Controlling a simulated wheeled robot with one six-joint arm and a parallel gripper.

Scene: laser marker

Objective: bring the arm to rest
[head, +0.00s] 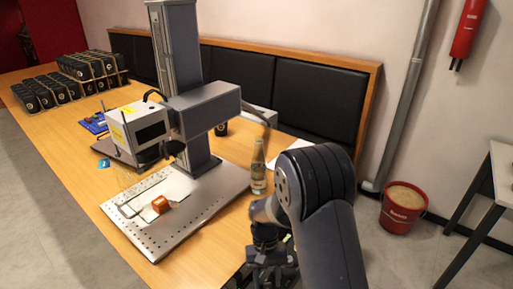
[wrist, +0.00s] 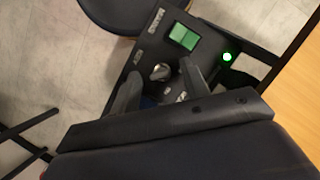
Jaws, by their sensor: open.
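My gripper (head: 272,262) hangs at the end of my arm, low in front of the table's right end in the head view. In the wrist view my gripper (wrist: 160,88) shows two dark fingers spread apart with nothing held between them. Beyond the fingers is a black control panel (wrist: 137,62) with a green lit switch (wrist: 184,37), a round knob and a glowing green light (wrist: 227,57). The fingers partly cover the panel. I cannot tell whether they touch it.
The laser marker (head: 185,85) stands on the wooden table (head: 75,170), with an orange block (head: 160,204) on its perforated base plate (head: 165,243). A glass bottle (head: 258,168) stands close to my arm. Black boxes (head: 45,92) fill the far end. A red bucket (head: 403,208) is on the floor.

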